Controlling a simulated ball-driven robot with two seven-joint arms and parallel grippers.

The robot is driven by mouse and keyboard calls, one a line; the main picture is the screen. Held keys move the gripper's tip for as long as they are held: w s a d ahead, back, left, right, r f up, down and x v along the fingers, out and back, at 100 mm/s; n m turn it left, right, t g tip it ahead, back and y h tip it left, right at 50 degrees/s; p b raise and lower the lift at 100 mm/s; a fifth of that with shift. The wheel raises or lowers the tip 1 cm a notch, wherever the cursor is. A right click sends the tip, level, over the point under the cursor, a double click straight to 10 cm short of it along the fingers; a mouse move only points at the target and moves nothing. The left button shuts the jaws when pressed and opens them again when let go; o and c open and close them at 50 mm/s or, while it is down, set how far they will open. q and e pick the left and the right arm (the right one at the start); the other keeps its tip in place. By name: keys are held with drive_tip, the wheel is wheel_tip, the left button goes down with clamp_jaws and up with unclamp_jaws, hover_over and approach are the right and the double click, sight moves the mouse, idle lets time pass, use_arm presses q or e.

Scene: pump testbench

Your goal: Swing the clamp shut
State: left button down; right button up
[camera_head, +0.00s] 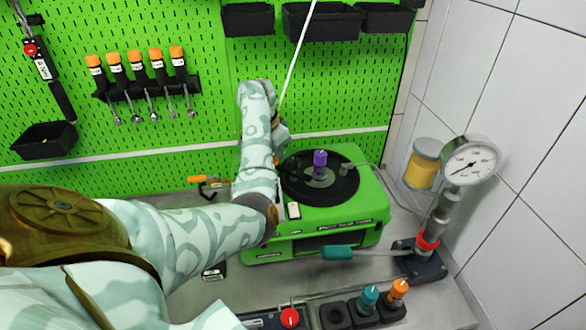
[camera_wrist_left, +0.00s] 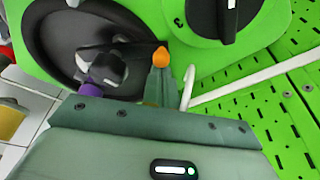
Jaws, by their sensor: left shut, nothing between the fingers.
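The green test bench (camera_head: 345,208) carries a black round plate (camera_head: 340,192) with an upright purple piece (camera_head: 320,160) at its middle. My left gripper (camera_head: 277,160) hangs at the plate's left rear edge, partly hidden by my arm. In the left wrist view its orange-tipped fingers (camera_wrist_left: 160,60) are shut and empty. A black and grey piece (camera_wrist_left: 103,66), which seems to be the clamp, lies over the plate (camera_wrist_left: 52,38) beside the fingers, close to the purple piece (camera_wrist_left: 90,90). I cannot tell whether the fingers touch it. My right gripper is not in view.
A pressure gauge (camera_head: 470,160) and a yellow canister (camera_head: 421,170) stand to the right. Orange-handled tools (camera_head: 138,75) hang on the green pegboard behind. A black knob (camera_wrist_left: 226,14) sits on green housing in the left wrist view.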

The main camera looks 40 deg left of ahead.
use_arm(q)
drive_tip(key=shift+s+d+r+p, duration=0.1)
drive_tip(key=shift+s+p, duration=0.75)
drive_tip(key=shift+s, duration=0.3)
drive_tip(key=shift+s+d+p, duration=0.25)
drive_tip(key=shift+s+p, duration=0.1)
drive_tip(key=shift+s, duration=0.1)
